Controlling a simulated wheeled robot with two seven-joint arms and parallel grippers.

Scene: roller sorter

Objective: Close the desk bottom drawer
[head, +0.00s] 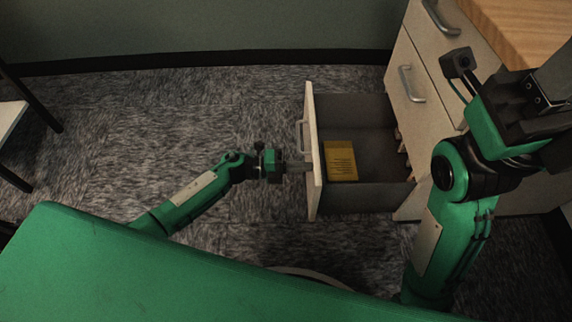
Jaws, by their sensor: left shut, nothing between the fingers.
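The desk's bottom drawer (309,150) is pulled well out to the left, in the middle of the head view. Its pale front panel has a metal handle (302,136), and a yellow box or book (341,161) lies inside. My left gripper (298,168) is shut and empty at the outer face of the drawer front, below the handle. Whether it touches the panel is hard to tell. My right arm is raised at the right, in front of the desk, and its gripper (550,85) is only partly visible near the picture edge; its fingers are unclear.
The pale desk cabinet (400,60) has upper drawers with metal handles, which look shut, under a wooden top (520,25). Grey carpet (190,110) is clear left of the drawer. A dark-legged piece of furniture (12,120) stands at the far left, and a wall runs behind.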

